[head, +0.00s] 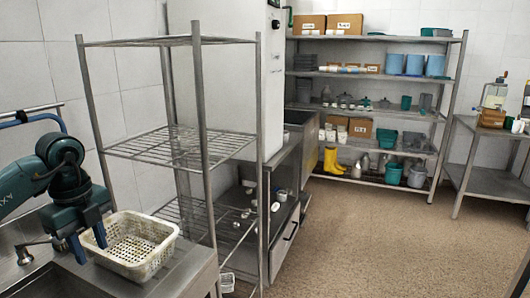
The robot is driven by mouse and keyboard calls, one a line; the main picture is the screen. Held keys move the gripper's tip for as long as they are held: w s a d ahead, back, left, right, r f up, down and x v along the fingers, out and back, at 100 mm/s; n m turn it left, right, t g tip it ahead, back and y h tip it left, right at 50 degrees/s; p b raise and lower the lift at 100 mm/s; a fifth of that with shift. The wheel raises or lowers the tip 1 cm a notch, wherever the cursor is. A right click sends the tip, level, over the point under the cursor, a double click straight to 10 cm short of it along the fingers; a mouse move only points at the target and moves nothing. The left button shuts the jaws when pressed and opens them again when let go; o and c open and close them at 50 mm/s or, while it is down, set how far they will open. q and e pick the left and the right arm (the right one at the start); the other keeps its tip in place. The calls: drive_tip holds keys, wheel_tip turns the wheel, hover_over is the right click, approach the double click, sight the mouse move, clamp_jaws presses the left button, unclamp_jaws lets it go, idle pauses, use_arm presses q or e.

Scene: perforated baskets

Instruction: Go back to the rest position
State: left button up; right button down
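A cream perforated basket (150,262) stands upright on the steel counter at the lower left. It looks empty. My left gripper (88,246) comes in from the left and points down at the basket's left rim. Its two dark fingers look apart, one at the outer side of the rim and one near its inner side. I cannot tell whether either finger touches the basket. My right gripper is not in view.
A wire rack (165,146) stands just right of the basket, with small white items on lower shelves. A sink tap (30,250) is beside my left arm. A stocked shelf unit (375,120) stands at the back. The brown floor (360,250) is clear at centre right.

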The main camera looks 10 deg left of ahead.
use_arm(q)
drive_tip(key=d+f+m+h, duration=0.2)
drive_tip(key=d+f+h, duration=0.1)
drive_tip(key=d, duration=0.4)
drive_tip(key=d+f+m+h, duration=0.3)
drive_tip(key=d+f, duration=0.1)
drive_tip(key=d, duration=0.3)
drive_tip(key=s+d+r+n+t+h+p, duration=0.1)
drive_tip(key=s+d+t+h, duration=0.1)
drive_tip(key=d+h, duration=0.6)
drive_tip(key=s+d+r+n+t+h, duration=0.1)
drive_tip(key=s+d+n+t+h, duration=0.3)
drive_tip(key=d, duration=0.7)
drive_tip(key=a+f+n+t+y, duration=0.7)
drive_tip(key=f+n+t+y, duration=0.4)
drive_tip(key=n, duration=0.4)
drive_tip(key=s+a+f+n+g+y, duration=0.2)
drive_tip(key=s+f+g, duration=0.4)
drive_tip(key=s+f, duration=0.3)
wheel_tip(320, 180, down, 3)
drive_tip(key=shift+s+f+n+g+y+p, duration=0.15)
drive_tip(key=shift+s+n+g+y+p, duration=0.15)
drive_tip(key=shift+s+n+y+p, duration=0.4)
